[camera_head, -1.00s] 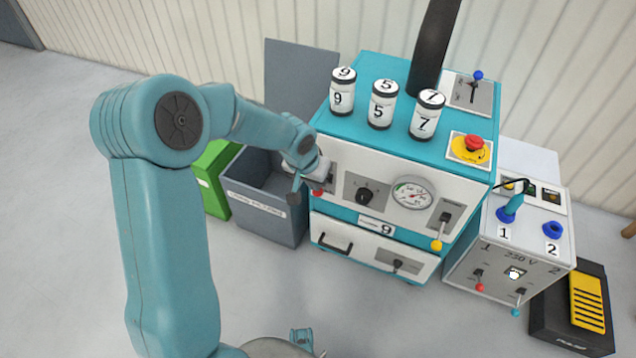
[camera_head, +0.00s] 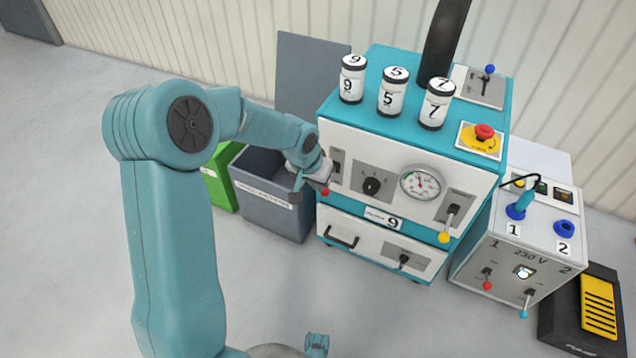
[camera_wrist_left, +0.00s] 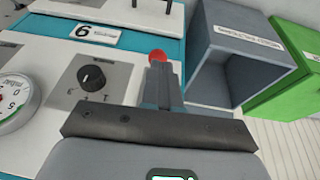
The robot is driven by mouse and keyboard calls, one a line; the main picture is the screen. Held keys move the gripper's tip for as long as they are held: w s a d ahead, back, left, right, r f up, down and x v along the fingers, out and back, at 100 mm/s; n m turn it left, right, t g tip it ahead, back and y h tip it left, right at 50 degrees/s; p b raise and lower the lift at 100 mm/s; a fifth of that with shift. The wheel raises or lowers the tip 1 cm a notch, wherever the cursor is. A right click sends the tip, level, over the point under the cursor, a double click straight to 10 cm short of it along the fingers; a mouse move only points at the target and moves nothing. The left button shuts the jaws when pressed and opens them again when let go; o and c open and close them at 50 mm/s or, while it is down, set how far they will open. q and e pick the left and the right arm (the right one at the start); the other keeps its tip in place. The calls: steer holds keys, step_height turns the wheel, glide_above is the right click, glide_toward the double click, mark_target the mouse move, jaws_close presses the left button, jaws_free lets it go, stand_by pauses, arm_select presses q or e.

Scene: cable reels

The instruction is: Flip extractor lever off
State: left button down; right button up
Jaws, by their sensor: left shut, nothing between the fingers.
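My left gripper (camera_head: 318,178) is shut and empty at the left end of the teal and white machine's (camera_head: 420,143) front panel. A red-knobbed lever (camera_head: 325,191) is right at its fingertips, knob low. In the left wrist view the shut fingers (camera_wrist_left: 158,75) point at the red knob (camera_wrist_left: 157,56); I cannot tell whether they touch, and they hide the lever's stem. A yellow-knobbed lever (camera_head: 444,236) hangs down at the panel's right. A blue-knobbed lever (camera_head: 490,70) stands up on the top plate. The labels are too small to tell which is the extractor lever.
A black rotary knob (camera_head: 372,185) and a gauge (camera_head: 420,184) are right of the gripper. Several numbered jars (camera_head: 392,92) and a red emergency button (camera_head: 484,131) are on top. A grey bin (camera_head: 272,194) stands close at left. A 230 V box (camera_head: 520,250) stands at right.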

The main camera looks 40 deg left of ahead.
arm_select(q)
steer(key=shift+r+p, duration=0.45)
steer(key=shift+r, duration=0.3)
arm_select(e)
steer(key=shift+a+r, duration=0.1)
steer(key=shift+r, duration=0.4)
